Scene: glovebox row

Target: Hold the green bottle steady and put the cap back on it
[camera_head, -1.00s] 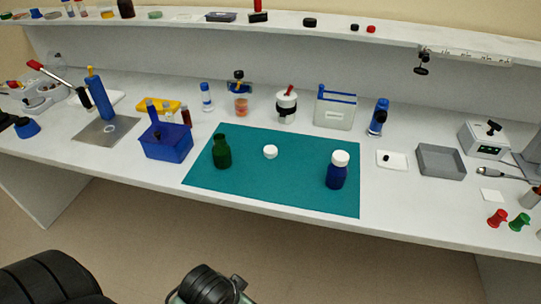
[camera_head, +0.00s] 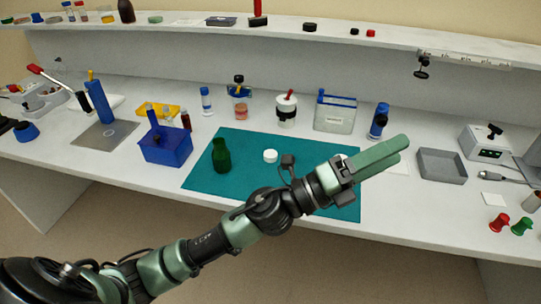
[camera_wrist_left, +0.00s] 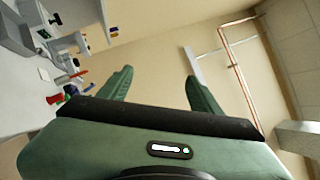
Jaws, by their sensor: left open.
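The green bottle (camera_head: 221,156) stands upright and without a cap on the left part of the teal mat (camera_head: 206,183). A white cap (camera_head: 270,156) lies on the mat to its right. My left gripper (camera_head: 404,149) reaches across the right part of the mat and points right, well away from the bottle and cap. In the left wrist view its two fingers (camera_wrist_left: 159,82) are apart with nothing between them. My left arm hides most of the blue bottle with the white lid; only a bit of its lid (camera_head: 341,156) shows. My right gripper is not in view.
A blue bin (camera_head: 166,149) stands left of the mat. Behind the mat stand jars and a clear box with a blue lid (camera_head: 335,112). A grey tray (camera_head: 441,166) and red and green pegs (camera_head: 500,222) are at the right.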

